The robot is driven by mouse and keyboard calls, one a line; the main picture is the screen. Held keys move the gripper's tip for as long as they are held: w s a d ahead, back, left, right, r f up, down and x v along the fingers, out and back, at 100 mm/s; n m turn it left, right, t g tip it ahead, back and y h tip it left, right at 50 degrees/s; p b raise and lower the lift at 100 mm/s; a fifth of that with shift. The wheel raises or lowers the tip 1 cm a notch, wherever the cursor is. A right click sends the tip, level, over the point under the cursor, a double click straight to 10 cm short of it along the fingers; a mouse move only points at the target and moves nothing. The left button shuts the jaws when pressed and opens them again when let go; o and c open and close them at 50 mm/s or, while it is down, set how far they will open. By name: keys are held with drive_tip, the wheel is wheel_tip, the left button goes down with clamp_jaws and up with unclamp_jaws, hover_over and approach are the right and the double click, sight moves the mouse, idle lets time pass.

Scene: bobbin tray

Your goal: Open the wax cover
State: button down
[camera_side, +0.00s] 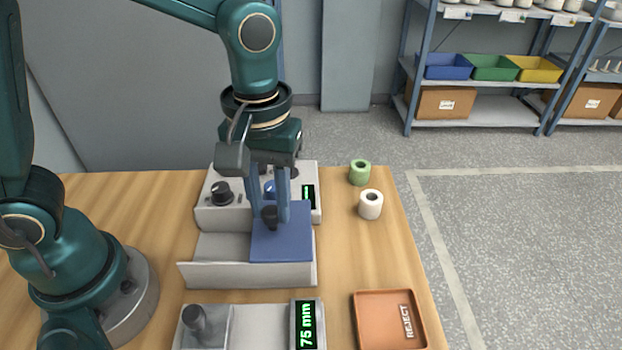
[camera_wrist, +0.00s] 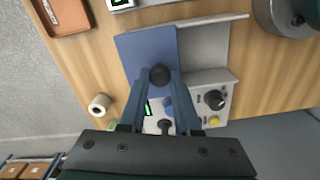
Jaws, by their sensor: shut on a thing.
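The wax cover is a flat blue plate (camera_side: 292,240) with a black knob (camera_side: 269,217). It lies over the right part of a grey tray-like unit (camera_side: 235,272) in the side view. In the wrist view the blue cover (camera_wrist: 147,46) and its knob (camera_wrist: 160,74) are near the middle. My gripper (camera_side: 270,213) points down with its two blue fingers on either side of the knob and is shut on it. In the wrist view, my gripper's fingertips (camera_wrist: 160,76) also flank the knob. What lies under the cover is hidden.
A control box (camera_side: 207,213) with a dark dial and green display stands behind the cover. Green (camera_side: 360,173) and white (camera_side: 371,205) bobbins stand to its right. In front are a "75 mm" gauge (camera_side: 265,330) and an orange REJECT tray (camera_side: 375,320). The bay left of the cover looks empty.

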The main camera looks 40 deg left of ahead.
drive_tip(key=shift+r, duration=0.1)
drive_tip(key=s+a, duration=0.6)
drive_tip(key=shift+s+a, duration=0.15)
drive_tip(key=shift+a, duration=0.1)
idle(0.3)
drive_tip(key=c, duration=0.6)
unclamp_jaws()
wheel_tip(320, 180, up, 5)
drive_tip(key=shift+r, duration=0.1)
